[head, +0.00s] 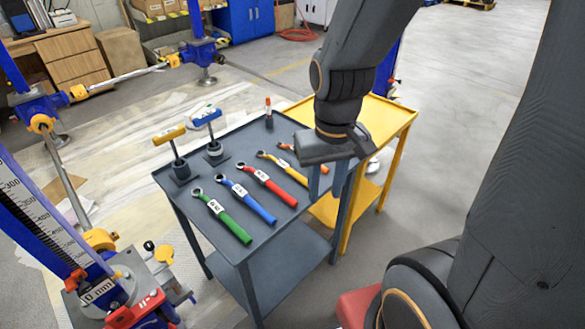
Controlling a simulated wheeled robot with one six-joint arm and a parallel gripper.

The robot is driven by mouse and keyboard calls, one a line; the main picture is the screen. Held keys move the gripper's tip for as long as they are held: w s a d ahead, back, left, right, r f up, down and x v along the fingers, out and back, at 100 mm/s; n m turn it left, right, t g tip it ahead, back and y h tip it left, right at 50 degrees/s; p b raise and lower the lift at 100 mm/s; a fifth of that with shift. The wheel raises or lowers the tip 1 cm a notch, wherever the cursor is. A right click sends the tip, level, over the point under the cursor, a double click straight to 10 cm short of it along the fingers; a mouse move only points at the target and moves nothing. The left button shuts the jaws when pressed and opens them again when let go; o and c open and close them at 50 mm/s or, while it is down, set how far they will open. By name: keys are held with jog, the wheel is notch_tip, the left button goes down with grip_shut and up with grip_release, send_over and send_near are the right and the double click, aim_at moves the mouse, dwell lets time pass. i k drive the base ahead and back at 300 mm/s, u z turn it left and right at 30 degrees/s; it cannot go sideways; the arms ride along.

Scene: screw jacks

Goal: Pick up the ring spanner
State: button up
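Several spanners with coloured handles and white labels lie in a row on the dark grey cart top (185,205): green (228,220), blue (250,202), red (270,187) and yellow (285,168). An orange one (290,147) lies at the right, partly hidden by my gripper. The green, blue and red ones show ring-shaped heads at their upper left ends; I cannot tell which the task means.
Two upright T-handled tools, yellow (170,135) and blue (207,118), stand on the cart's left part. A small orange-topped item (268,112) stands at the back. A yellow cart (385,115) adjoins at right. Blue jack stands (45,225) are at left.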

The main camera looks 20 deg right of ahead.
aim_at(291, 173)
jog(key=u, duration=2.7)
jog(key=k, duration=1.3)
jog(key=z, duration=1.75)
jog(key=i, duration=0.5)
jog(key=u, duration=0.05)
